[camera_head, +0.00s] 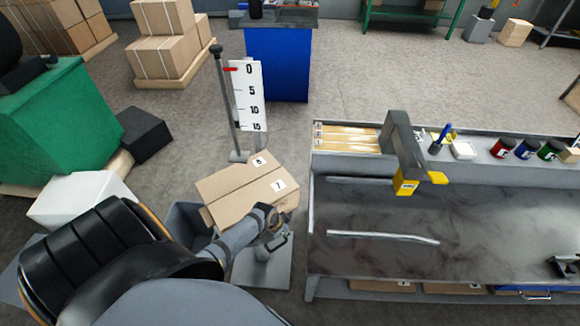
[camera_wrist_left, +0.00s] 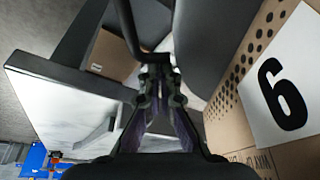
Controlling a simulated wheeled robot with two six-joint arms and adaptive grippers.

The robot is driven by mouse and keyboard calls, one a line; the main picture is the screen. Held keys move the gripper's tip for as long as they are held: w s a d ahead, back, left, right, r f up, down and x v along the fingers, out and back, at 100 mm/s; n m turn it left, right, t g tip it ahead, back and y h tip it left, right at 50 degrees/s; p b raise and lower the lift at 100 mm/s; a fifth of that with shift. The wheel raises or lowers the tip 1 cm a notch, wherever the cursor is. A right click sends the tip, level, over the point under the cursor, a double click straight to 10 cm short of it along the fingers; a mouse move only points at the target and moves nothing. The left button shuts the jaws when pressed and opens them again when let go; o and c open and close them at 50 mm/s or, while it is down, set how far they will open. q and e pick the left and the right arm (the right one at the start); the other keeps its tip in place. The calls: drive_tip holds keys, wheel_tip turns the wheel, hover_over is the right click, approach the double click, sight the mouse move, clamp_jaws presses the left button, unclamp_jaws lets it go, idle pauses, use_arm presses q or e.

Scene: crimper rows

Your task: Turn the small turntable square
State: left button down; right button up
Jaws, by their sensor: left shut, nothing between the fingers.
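The load sits askew to the workbench edge. A grey stand base (camera_head: 265,268) shows below it; the turning plate itself is hidden. My left gripper (camera_head: 272,222) is at the load's near right corner, by a dark looped handle (camera_head: 279,241). In the left wrist view, the gripper (camera_wrist_left: 157,75) is shut and empty. A dark bar (camera_wrist_left: 127,25) passes close to the fingertips; contact is unclear. The load's side with label 6 (camera_wrist_left: 283,95) is just right of the fingers. My right gripper is out of view.
The workbench (camera_head: 400,265) stands to the right, with a grey arm-like fixture (camera_head: 402,140) and several coloured cans on its back shelf. A numbered scale board (camera_head: 245,95) on a post stands behind the load. A dark grey bin (camera_head: 185,220) is at its left.

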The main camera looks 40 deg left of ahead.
use_arm(q)
drive_tip(key=s+a+m+g+h, duration=0.1)
drive_tip(key=s+a+m, duration=0.4)
drive_tip(key=s, duration=0.6)
drive_tip(key=shift+s+m+h, duration=0.25)
drive_tip(key=shift+m+h, duration=0.15)
drive_tip(key=shift+m, duration=0.2)
drive_tip(key=shift+a, duration=0.1)
idle(0.4)
